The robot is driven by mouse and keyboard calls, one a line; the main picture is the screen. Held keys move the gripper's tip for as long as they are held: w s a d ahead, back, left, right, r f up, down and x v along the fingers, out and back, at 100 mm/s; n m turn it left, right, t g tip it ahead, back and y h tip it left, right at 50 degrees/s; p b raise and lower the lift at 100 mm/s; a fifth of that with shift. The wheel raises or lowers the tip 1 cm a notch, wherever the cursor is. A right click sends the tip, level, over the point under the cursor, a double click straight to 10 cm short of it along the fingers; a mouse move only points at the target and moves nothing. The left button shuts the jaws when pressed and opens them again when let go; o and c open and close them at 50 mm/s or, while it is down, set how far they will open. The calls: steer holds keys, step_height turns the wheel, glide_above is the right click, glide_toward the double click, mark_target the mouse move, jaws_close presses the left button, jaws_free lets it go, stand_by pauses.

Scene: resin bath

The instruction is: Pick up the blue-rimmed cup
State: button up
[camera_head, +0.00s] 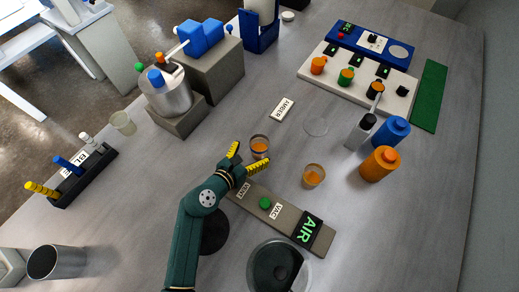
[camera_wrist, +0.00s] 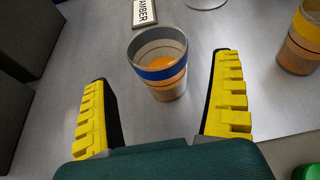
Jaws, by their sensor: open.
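The blue-rimmed cup (camera_wrist: 157,50) is a clear cup with a blue band and amber liquid, standing upright on the grey table. It also shows in the head view (camera_head: 259,145), just beyond my gripper. My gripper (camera_head: 250,157) is open, with yellow ridged fingers pointing toward the cup. In the wrist view, my gripper (camera_wrist: 160,88) has one finger on each side, with the cup between and slightly ahead of the fingertips. Neither finger visibly touches the cup.
An AMBER label (camera_head: 282,109) lies behind the cups. A grey strip with a green button (camera_head: 265,203) and AIR display (camera_head: 308,230) lies in front. A steel pot (camera_head: 170,97) stands at upper left.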

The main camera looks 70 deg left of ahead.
mark_target(259, 148)
steer(key=b+x, duration=0.1)
steer(key=x, duration=0.4)
steer(key=shift+f, duration=0.2)
steer(key=c, duration=1.1)
